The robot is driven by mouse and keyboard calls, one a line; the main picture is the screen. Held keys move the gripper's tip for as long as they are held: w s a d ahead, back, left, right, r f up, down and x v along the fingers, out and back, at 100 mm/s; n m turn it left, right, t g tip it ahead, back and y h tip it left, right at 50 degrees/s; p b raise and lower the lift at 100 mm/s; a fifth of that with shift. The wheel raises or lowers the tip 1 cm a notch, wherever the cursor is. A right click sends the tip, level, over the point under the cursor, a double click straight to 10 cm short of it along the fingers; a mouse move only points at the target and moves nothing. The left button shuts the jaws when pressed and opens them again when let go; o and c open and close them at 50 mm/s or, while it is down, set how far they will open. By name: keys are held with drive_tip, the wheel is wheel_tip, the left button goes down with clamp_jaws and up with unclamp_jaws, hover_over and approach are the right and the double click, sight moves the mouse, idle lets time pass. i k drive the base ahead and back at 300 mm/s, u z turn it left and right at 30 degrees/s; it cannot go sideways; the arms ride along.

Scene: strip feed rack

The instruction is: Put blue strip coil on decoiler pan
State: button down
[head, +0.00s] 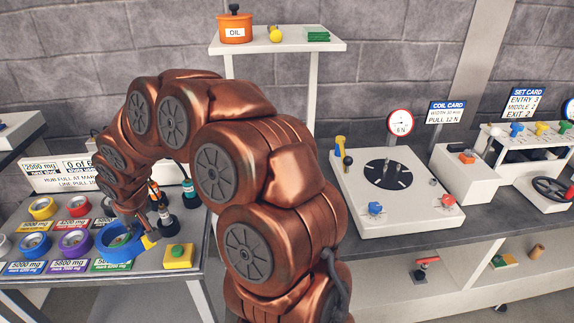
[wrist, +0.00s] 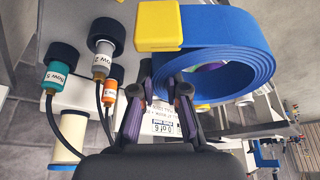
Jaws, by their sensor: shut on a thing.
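The blue strip coil (head: 118,252) is at the left table, at the front of the rows of coils. It has a yellow block (head: 150,240) on its side. In the wrist view the coil (wrist: 240,45) fills the upper right, with the yellow block (wrist: 158,25) at its left. My gripper (wrist: 165,95) is shut on the coil's near edge; in the head view my gripper (head: 138,224) is partly hidden by my arm. Whether the coil is clear of the table cannot be told. The black round pan (head: 388,174) lies empty on the white decoiler at the right.
Other coils, yellow (head: 42,208), red (head: 78,206) and purple (head: 74,241), sit on labelled spots. A yellow box with a green button (head: 178,256) stands close right of the coil. Dark bottle-like tools stand behind it. A white shelf (head: 280,45) rises at the back between table and decoiler.

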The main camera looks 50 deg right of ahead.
sight(389, 173)
drive_tip(key=u, duration=1.9)
drive_tip(key=k, duration=2.55)
drive_tip(key=z, duration=0.9)
